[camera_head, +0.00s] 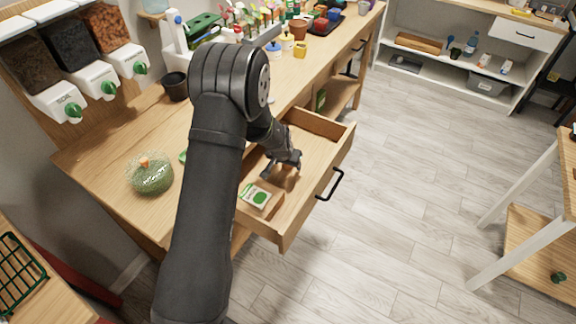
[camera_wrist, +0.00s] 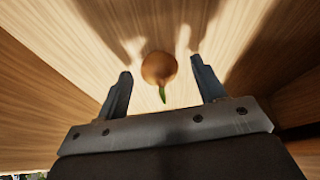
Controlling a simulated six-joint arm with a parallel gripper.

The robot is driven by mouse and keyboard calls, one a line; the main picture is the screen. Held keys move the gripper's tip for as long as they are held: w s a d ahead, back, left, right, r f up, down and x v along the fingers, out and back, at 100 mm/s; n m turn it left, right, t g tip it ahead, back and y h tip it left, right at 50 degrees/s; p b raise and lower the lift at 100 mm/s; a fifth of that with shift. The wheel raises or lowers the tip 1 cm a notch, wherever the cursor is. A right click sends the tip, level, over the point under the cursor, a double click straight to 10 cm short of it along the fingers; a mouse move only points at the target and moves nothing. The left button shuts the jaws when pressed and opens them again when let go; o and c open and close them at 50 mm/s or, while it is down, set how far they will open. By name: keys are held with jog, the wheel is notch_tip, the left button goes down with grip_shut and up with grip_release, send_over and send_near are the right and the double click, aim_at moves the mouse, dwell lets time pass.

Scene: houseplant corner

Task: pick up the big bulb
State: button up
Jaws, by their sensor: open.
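The big bulb (camera_wrist: 158,68) is round and brown with a green shoot, and lies on the wooden drawer floor. In the wrist view it sits just ahead of the open jaws of my gripper (camera_wrist: 161,80), roughly centred between the fingertips and not held. In the head view my gripper (camera_head: 282,168) is low inside the open drawer (camera_head: 316,182), and the bulb is hidden there. I cannot tell whether the fingers touch the drawer floor.
A small box with a green mark (camera_head: 257,196) lies in the near part of the drawer. The drawer walls rise around my gripper. A green glass cloche (camera_head: 151,176) and a dark cup (camera_head: 175,86) stand on the bench above.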

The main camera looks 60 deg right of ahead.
jog(key=c, duration=1.1)
jog(key=shift+o, duration=0.2)
